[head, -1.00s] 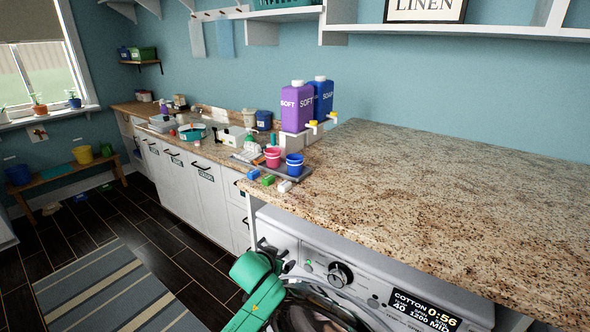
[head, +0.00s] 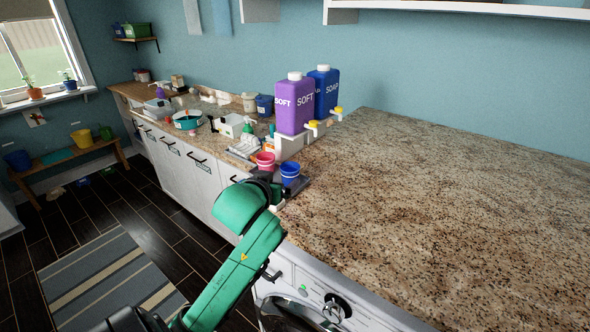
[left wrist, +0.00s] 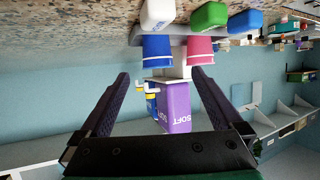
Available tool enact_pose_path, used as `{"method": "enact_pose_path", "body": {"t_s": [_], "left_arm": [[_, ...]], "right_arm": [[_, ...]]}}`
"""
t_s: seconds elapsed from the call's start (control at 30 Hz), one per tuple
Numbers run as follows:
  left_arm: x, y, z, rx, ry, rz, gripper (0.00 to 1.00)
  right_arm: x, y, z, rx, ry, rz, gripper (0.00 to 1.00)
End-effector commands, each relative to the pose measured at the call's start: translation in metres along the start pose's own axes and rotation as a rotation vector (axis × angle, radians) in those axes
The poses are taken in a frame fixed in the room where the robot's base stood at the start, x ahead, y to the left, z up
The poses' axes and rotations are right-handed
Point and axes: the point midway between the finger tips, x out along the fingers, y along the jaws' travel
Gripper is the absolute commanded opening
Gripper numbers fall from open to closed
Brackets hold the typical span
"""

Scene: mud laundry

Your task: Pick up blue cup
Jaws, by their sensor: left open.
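The blue cup (head: 290,170) stands upright on a dark tray at the counter's left end, beside a pink cup (head: 265,160). In the left wrist view, which is upside down, the blue cup (left wrist: 158,48) shows ahead between the fingers and apart from them; the pink cup (left wrist: 200,50) is beside it, near the line of one finger. My left gripper (left wrist: 160,76) is open and empty. In the head view my green left arm reaches up to just in front of the tray, and its wrist hides the fingertips. My right gripper is not in view.
Purple SOFT (head: 295,105) and blue SOAP (head: 324,92) bottles stand behind the cups. A white block (left wrist: 157,15), a green block (left wrist: 209,15) and a blue block (left wrist: 246,21) lie in front of the cups. The granite counter (head: 430,200) to the right is clear.

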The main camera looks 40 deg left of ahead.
Motion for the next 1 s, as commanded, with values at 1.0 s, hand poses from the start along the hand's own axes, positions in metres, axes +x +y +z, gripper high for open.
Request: {"method": "enact_pose_path", "body": {"t_s": [1.0], "left_arm": [[0.131, 0.006, 0.004, 0.0, -0.001, 0.001, 0.81]], "right_arm": [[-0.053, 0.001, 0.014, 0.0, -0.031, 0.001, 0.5]]}}
